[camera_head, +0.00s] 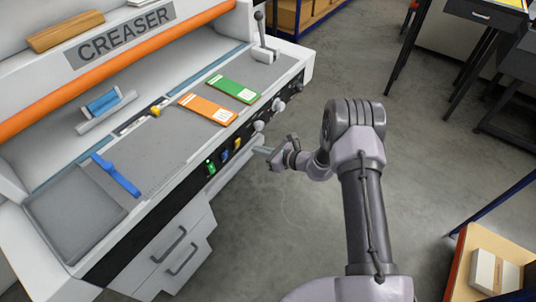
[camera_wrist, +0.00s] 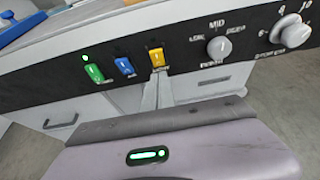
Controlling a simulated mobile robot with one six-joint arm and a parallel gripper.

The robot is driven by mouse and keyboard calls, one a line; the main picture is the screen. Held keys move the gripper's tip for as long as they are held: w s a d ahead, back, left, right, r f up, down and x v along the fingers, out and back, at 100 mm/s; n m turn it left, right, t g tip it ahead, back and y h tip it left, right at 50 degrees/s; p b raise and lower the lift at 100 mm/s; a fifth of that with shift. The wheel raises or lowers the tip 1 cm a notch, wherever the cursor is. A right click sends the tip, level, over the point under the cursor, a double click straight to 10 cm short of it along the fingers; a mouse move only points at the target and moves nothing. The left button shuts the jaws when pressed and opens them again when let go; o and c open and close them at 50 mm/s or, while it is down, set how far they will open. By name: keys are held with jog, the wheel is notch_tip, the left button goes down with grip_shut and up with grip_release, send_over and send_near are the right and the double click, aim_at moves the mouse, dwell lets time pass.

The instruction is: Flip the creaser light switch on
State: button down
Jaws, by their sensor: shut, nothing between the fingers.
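The creaser (camera_head: 125,32) is a pale machine with a black front panel (camera_wrist: 190,62). The panel carries a green switch (camera_wrist: 94,74), a blue switch (camera_wrist: 125,66) and a yellow switch (camera_wrist: 156,57). A green lamp glows above the green switch; I see no lit lamp by the other two. The small labels are too blurred to read, so I cannot tell which is the light switch. My gripper (camera_head: 262,151) is shut and empty in front of the panel. In the wrist view its fingertips (camera_wrist: 158,82) appear just below the yellow switch; contact is unclear.
Right of the switches are a knob marked MID (camera_wrist: 218,47) and a larger dial (camera_wrist: 291,32). Orange (camera_head: 208,109) and green (camera_head: 234,89) cards lie on the creaser's bed. Drawers with handles (camera_head: 182,258) sit below. The floor (camera_head: 280,220) beside the creaser is clear.

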aim_at(239, 141)
jog(key=w+a, duration=0.2)
jog(key=w+a+b, duration=0.1)
jog(key=shift+a+f, duration=0.3)
jog(key=shift+a, duration=0.1)
jog(key=shift+w+a+r, duration=0.2)
jog(key=shift+w+a, duration=0.1)
jog(key=shift+a, duration=0.15)
jog(key=shift+w, duration=0.1)
jog(key=shift+r, duration=0.1)
jog(key=shift+w+a+r+g+h+p, duration=0.3)
jog(key=shift+a+r+h+p, duration=0.1)
jog(key=shift+a+p, duration=0.1)
jog(key=shift+s+f, duration=0.1)
jog(key=shift+f, duration=0.15)
jog(key=shift+r, duration=0.85)
jog(key=shift+d, duration=0.15)
